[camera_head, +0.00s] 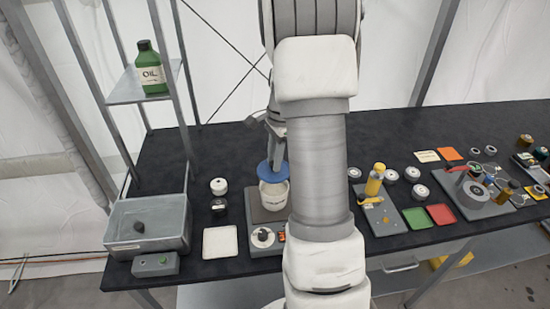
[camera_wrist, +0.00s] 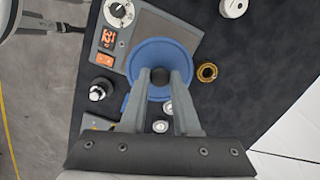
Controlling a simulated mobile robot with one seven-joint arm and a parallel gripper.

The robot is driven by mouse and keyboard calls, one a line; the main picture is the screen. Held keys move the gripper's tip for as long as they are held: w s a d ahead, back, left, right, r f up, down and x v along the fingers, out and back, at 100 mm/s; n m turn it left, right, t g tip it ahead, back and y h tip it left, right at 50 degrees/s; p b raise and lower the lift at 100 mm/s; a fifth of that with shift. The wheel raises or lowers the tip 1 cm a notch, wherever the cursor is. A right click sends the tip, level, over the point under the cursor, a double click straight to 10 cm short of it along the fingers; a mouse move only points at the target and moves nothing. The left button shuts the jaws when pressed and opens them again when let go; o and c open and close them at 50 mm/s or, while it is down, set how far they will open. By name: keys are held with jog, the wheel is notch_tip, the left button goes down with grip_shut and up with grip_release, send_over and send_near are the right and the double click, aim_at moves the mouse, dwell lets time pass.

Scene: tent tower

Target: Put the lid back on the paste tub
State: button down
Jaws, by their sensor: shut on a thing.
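A round blue lid (camera_head: 272,171) with a dark knob is held over the paste tub (camera_head: 274,194). The tub is pale and stands on a grey plate device (camera_head: 266,213). In the head view the lid is right above the tub's top; I cannot tell whether they touch. My gripper (camera_head: 275,143) comes down from above, partly hidden by my arm. In the wrist view the fingers of my gripper (camera_wrist: 172,78) are shut on the knob of the blue lid (camera_wrist: 160,50). The lid hides the tub there.
A white square dish (camera_head: 220,241) and a grey bin (camera_head: 150,222) lie left of the device. Two small jars (camera_head: 219,187) stand nearby. A green oil bottle (camera_head: 150,68) stands on the shelf. A yellow bottle (camera_head: 375,180) and coloured trays (camera_head: 418,217) are to the right.

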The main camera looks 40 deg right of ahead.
jog(key=shift+f+b, duration=1.75)
jog(key=shift+f, duration=1)
jog(key=shift+f, duration=0.15)
dwell(0.4)
jog(key=shift+c, duration=0.4)
grip_release()
jog(key=shift+r+p, duration=2.8)
jog(key=shift+r, duration=0.75)
grip_shut()
